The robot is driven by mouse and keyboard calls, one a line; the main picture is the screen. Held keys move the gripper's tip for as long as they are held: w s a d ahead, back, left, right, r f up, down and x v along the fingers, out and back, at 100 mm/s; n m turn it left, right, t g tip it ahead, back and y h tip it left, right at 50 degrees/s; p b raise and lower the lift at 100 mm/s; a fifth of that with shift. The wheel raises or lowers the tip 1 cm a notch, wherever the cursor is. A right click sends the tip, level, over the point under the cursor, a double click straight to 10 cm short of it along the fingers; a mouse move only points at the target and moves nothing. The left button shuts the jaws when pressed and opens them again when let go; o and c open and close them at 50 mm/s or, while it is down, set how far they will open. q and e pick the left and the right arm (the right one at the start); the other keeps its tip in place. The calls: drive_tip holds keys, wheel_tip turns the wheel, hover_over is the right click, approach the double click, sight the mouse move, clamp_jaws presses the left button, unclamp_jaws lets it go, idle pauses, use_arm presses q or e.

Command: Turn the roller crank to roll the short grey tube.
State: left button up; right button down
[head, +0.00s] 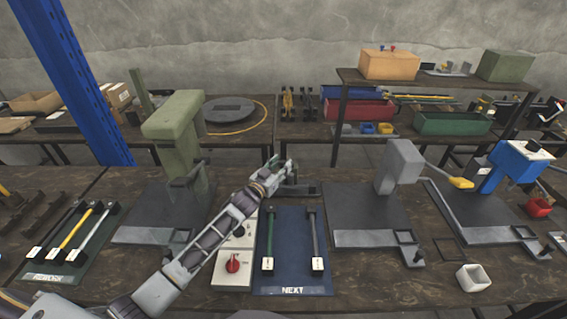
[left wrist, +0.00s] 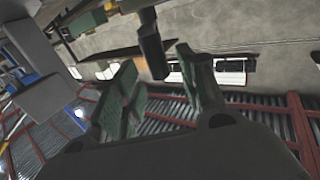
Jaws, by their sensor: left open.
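My left gripper (head: 283,166) is open in the middle of the bench, by a small dark fixture (head: 300,188) behind the blue mat. In the left wrist view its two fingers (left wrist: 160,92) stand apart, with a dark upright post (left wrist: 150,45) between or just beyond them. I cannot tell whether that post is the roller crank's handle, or whether a finger touches it. A dark grey tube (head: 314,237) with end blocks lies on the right of the blue mat (head: 291,225) marked NEXT, beside a green one (head: 270,237). My right gripper is not in view.
A green press (head: 174,125) stands left, a grey press (head: 399,166) right, and a blue press (head: 515,165) farther right. A box with a red knob (head: 232,265) lies under my forearm. A green mat (head: 72,240) with several tubes is far left. A square cup (head: 473,278) stands front right.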

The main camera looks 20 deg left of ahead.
use_arm(q)
drive_tip(key=shift+x, duration=1.2)
clamp_jaws()
